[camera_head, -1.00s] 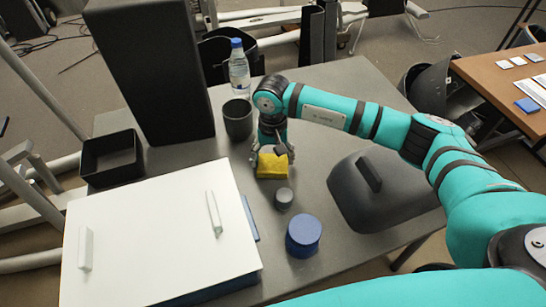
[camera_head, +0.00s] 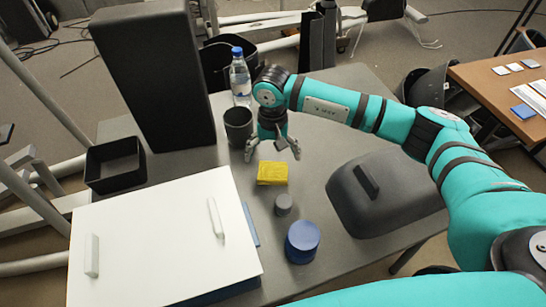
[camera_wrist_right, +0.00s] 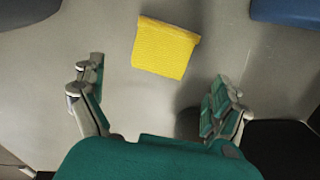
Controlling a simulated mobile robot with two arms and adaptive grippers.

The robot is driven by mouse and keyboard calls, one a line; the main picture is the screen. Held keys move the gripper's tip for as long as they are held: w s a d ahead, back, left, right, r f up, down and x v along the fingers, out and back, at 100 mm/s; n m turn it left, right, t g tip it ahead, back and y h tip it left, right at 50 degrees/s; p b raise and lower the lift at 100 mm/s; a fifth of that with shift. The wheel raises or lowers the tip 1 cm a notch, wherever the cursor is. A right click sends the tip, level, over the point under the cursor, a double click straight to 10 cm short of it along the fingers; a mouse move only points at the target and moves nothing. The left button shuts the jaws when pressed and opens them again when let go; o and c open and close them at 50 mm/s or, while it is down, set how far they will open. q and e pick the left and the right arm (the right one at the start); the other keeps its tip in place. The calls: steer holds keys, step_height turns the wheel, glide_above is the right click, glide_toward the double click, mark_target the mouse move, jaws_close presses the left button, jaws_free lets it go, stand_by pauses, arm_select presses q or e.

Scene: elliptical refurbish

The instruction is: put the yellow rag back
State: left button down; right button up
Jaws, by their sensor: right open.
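The yellow rag (camera_head: 272,173) lies folded on the grey table, in front of my right gripper (camera_head: 272,155) in the head view. The right gripper is open and empty, with its fingers spread behind the rag and apart from it. In the right wrist view the rag (camera_wrist_right: 165,47) lies beyond the open fingertips (camera_wrist_right: 160,82), with bare table between. My left gripper does not show.
Near the rag stand a dark cup (camera_head: 238,124), a bottle (camera_head: 240,77), a small grey cylinder (camera_head: 283,205) and a blue round container (camera_head: 302,241). A dark lidded case (camera_head: 385,195) is right; a white-topped box (camera_head: 160,240), black tray (camera_head: 116,178) and tall black block (camera_head: 160,75) are left.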

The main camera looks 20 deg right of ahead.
mark_target(273, 167)
step_height(273, 167, up, 8)
steer(key=p, duration=0.2)
steer(key=shift+f, duration=0.25)
